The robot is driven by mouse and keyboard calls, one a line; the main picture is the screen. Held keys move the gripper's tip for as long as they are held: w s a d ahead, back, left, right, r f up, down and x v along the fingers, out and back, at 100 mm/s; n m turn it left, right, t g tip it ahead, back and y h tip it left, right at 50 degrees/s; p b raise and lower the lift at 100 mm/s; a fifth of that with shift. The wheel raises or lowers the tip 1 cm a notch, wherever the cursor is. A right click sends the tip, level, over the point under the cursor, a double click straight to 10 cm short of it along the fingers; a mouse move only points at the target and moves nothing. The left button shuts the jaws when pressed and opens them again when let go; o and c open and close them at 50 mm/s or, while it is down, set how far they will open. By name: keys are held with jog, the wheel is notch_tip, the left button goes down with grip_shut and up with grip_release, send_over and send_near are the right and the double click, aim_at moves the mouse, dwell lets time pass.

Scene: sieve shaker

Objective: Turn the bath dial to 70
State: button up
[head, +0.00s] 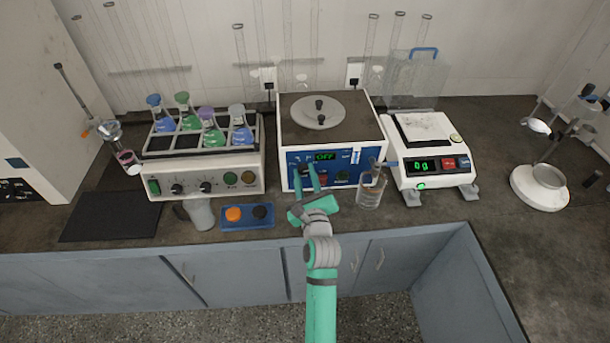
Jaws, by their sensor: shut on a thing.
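The bath (335,123) is a white box with a dark top, a round grey lid with a black knob, and a blue front panel. Its green display (325,156) reads OFF. My gripper (304,169) reaches the left part of the panel from the front. Its two green fingers are shut on a small dark dial (304,170) below the display. The fingers hide most of the dial, so its pointer and scale marks cannot be read. Red and green buttons sit to the right of the fingers on the panel.
A shaker (205,175) with coloured flasks stands left, a balance (425,145) reading 0g right. A blue tray (247,217) and another beaker (199,211) are left of my arm.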

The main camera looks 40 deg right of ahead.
jog(key=shift+a+f, duration=0.1)
jog(key=shift+f, duration=0.05)
jog(key=o, duration=1.1)
jog(key=shift+c, duration=0.2)
jog(key=v, duration=1)
jog(key=shift+s+a, duration=0.15)
jog(key=shift+s, duration=0.25)
